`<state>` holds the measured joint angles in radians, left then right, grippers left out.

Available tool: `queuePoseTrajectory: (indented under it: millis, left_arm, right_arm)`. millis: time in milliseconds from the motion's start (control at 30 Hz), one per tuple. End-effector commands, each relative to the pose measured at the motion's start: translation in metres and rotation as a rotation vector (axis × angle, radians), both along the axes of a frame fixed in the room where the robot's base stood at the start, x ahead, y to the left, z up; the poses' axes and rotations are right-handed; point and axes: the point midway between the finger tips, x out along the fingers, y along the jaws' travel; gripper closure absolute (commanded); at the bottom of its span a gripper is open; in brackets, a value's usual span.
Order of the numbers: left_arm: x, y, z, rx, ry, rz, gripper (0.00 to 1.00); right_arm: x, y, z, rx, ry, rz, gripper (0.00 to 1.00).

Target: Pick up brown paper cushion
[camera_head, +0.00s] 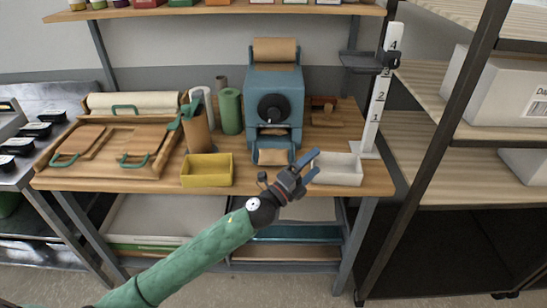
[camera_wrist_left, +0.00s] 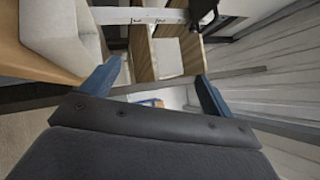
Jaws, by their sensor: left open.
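A piece of brown paper (camera_head: 272,156), which looks like the cushion, sits at the bottom outlet of the blue paper machine (camera_head: 273,90) on the wooden table. My left gripper (camera_head: 312,164) is open, in front of and just right of the machine's outlet, near the white bin. It looks apart from the brown paper, with nothing visible between the fingers. In the left wrist view the two blue fingers (camera_wrist_left: 155,88) are spread wide, and I cannot make out the cushion there. My right gripper is not in view.
A white bin (camera_head: 339,168) stands right of the outlet, a yellow bin (camera_head: 207,171) left of it. A white height gauge (camera_head: 380,95) rises at the table's right end. Green and brown rolls and a wooden tray (camera_head: 62,146) fill the left side. Shelving with boxes stands right.

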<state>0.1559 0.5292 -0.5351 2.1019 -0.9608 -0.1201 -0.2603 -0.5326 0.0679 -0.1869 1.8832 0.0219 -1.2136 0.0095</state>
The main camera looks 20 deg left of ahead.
Motion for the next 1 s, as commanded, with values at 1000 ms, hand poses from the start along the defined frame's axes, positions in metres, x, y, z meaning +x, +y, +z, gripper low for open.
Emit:
queuePoseTrajectory:
  millis: [1000]
  left_arm:
    - [0.08, 0.164, -0.024, 2.037, -0.587, -0.815, 0.13]
  right_arm:
    - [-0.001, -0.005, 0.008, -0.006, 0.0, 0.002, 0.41]
